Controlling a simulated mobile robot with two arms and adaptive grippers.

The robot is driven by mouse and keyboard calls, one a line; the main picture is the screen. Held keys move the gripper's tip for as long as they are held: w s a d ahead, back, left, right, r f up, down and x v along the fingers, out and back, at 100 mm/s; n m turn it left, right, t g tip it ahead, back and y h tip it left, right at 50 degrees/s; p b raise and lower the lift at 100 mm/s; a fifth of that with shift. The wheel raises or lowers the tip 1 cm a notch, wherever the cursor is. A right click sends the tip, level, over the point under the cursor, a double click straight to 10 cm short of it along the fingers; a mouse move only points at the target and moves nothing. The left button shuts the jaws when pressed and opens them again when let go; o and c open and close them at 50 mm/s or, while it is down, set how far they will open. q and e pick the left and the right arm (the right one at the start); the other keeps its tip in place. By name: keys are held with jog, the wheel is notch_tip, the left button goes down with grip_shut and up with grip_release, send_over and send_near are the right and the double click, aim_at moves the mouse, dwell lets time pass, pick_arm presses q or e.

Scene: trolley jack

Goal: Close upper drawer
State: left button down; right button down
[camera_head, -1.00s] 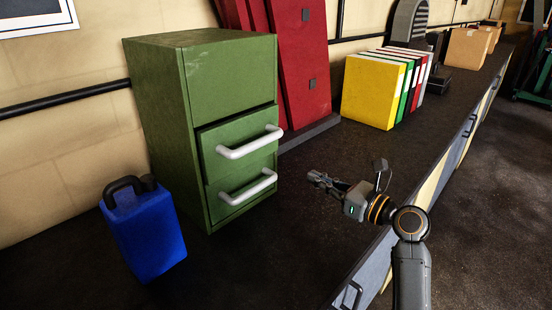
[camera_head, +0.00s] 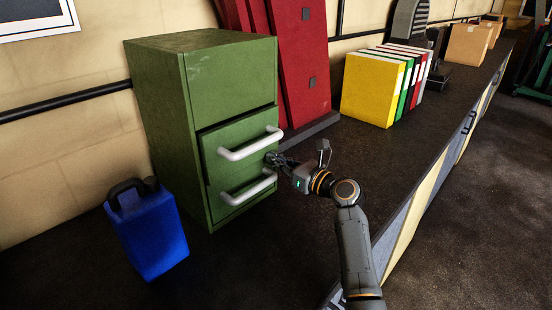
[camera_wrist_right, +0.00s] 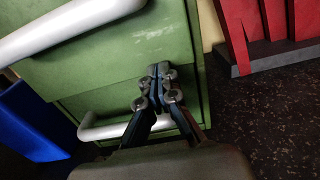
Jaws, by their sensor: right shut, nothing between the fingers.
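The green cabinet (camera_head: 160,110) stands on the dark bench top. Its upper drawer (camera_head: 215,165) sticks out a little, with a dark gap along its top edge. The upper drawer has a white bar handle (camera_head: 250,145). My right gripper (camera_head: 271,157) is shut and empty at the right part of the upper drawer front, below that handle. In the right wrist view the closed fingertips (camera_wrist_right: 159,70) overlap the green front of the upper drawer (camera_wrist_right: 110,65) near its right edge; whether they touch is unclear. My left gripper is not in view.
The lower drawer's white handle (camera_head: 248,190) lies just below my gripper. A blue canister (camera_head: 150,232) stands left of the cabinet. Red panels (camera_head: 300,70) lean at the right, with binders (camera_head: 370,90) beyond. The bench right of my gripper is clear.

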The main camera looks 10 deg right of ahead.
jog(key=shift+w+a+r, duration=0.15)
jog(key=shift+w+a, duration=0.1)
jog(key=shift+w, duration=0.1)
jog(key=shift+w+a+r+p, duration=0.1)
jog(key=shift+w+a+p, duration=0.2)
jog(key=shift+w+p, duration=0.15)
